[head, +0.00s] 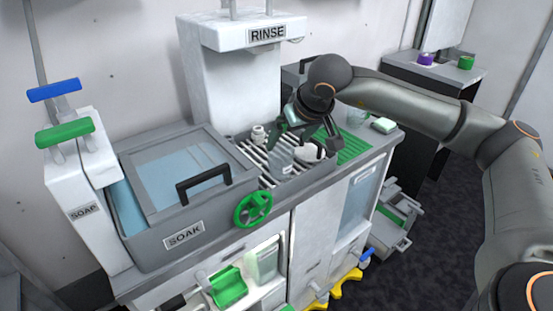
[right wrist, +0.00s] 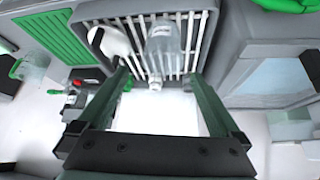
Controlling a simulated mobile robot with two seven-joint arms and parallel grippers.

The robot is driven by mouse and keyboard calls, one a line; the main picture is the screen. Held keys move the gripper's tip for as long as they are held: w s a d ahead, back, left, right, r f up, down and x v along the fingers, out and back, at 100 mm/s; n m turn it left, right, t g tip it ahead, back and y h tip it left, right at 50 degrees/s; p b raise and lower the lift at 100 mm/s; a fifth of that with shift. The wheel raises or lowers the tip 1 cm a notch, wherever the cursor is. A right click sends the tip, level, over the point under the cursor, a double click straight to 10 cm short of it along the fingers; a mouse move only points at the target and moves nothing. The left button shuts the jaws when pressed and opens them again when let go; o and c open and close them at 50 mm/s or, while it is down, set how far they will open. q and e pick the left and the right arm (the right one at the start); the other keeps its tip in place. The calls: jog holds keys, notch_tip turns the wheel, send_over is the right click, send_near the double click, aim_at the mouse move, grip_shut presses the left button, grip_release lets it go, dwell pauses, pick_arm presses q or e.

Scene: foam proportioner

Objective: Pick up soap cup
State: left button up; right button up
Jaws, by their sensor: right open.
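My right gripper (head: 304,133) is open and empty, above the rack and close to this vessel. In the right wrist view its two green fingers (right wrist: 157,80) are spread wide with nothing between them. My left gripper is not in view.
A white dish (head: 312,154) and a small white fitting (head: 258,134) are on the rack. The soak tank (head: 185,235) and its green wheel (head: 253,209) stand left. The soap dispenser (head: 82,210) is farther left. A green ribbed mat (head: 360,147) lies right.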

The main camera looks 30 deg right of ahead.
aim_at(281, 162)
jog(key=x, duration=1)
jog(key=shift+a+f, duration=0.2)
jog(key=shift+f, duration=0.15)
jog(key=shift+c, duration=0.2)
jog(key=c, duration=1.1)
jog(key=shift+r, duration=0.15)
